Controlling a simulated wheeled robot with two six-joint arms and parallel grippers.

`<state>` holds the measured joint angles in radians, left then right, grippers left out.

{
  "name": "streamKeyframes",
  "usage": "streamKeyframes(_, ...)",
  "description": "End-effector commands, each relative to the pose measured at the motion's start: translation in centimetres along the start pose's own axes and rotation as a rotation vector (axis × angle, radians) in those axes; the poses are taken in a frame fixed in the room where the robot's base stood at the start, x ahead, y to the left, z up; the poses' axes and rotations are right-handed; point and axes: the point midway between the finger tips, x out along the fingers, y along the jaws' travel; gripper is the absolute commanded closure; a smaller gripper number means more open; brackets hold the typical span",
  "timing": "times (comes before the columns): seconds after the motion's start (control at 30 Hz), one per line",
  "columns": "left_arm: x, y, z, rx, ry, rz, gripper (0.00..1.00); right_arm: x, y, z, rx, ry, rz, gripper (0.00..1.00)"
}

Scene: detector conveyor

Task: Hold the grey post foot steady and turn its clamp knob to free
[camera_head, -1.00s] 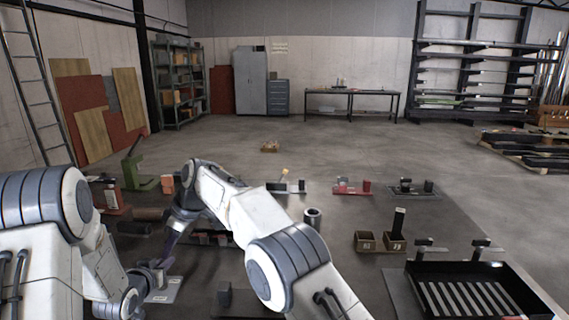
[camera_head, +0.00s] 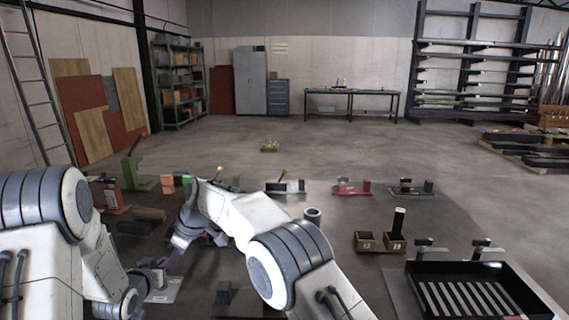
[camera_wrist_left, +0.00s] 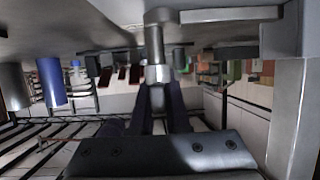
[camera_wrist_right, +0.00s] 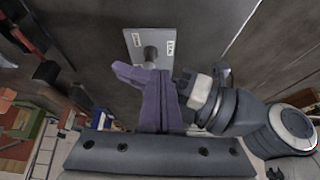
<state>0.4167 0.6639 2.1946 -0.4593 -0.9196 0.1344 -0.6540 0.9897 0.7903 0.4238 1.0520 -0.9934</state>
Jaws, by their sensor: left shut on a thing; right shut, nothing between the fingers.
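The grey post foot is a flat grey plate (camera_head: 164,290) with a short metal post, on the floor mat at lower left. In the right wrist view its plate (camera_wrist_right: 137,38) carries white labels, and the post (camera_wrist_right: 150,54) stands on it. My left gripper (camera_head: 150,272) is shut on the post foot; the left wrist view shows the metal post (camera_wrist_left: 154,45) running to its dark fingers (camera_wrist_left: 160,98). My right gripper (camera_wrist_right: 150,75) is shut and empty, its purple fingers overlapping the post's lower part in view; contact cannot be told. I cannot clearly make out the clamp knob.
A black slatted tray (camera_head: 465,298) is at lower right. My two arms are close together at the foot.

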Motion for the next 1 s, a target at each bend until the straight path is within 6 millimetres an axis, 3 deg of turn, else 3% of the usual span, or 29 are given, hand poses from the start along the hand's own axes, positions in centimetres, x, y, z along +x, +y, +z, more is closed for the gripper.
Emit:
streamKeyframes(0.23, 0.0, 0.0, -0.1, 0.001, 0.003, 0.0, 1.0, 1.3, 0.0, 0.8, 0.0, -0.001, 0.0, 1.0)
streamKeyframes(1.0, 0.0, 0.0, -0.1, 0.0, 0.003, 0.0, 1.0, 1.6, 0.2, 0.4, 0.0, 0.0, 0.0, 1.0)
